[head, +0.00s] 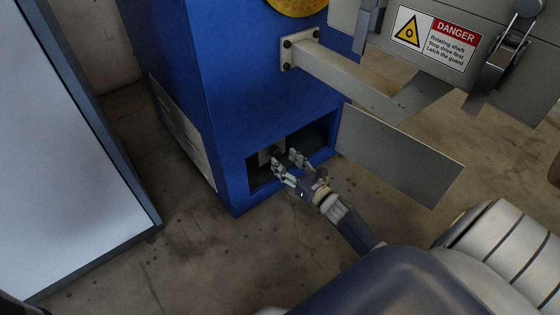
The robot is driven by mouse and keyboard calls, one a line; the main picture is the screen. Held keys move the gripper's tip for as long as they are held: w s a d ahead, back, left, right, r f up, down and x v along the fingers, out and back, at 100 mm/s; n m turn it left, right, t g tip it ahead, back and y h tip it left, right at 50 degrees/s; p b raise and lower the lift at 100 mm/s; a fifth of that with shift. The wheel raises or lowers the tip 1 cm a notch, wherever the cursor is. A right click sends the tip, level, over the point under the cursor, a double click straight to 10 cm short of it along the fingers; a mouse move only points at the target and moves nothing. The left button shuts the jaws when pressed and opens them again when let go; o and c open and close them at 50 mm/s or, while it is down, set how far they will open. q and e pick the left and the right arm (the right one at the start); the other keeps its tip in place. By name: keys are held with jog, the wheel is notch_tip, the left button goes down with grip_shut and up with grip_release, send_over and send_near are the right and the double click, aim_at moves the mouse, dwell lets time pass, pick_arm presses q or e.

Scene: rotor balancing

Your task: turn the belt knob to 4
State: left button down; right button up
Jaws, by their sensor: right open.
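The belt knob appears to be a small dark part (277,150) on a light block inside the low opening of the blue cabinet (225,105). Its setting is too small to read. My right gripper (285,161) is open at the mouth of this opening, its fingers pointing in toward the knob. One finger is left of the knob and one is right of it; I cannot tell if they touch it. My left gripper is not in view.
A grey door (395,155) stands open to the right of the opening. A beam (345,78) juts from the cabinet above. A guard with a danger sign (436,39) is at upper right. A large pale panel (60,160) stands at left. Floor between is clear.

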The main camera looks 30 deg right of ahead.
aim_at(277, 154)
jog(key=shift+w+a+b, duration=0.15)
jog(key=shift+w+b, duration=0.4)
jog(key=shift+w, duration=1.2)
jog(key=c, duration=1.1)
jog(key=shift+o, duration=0.2)
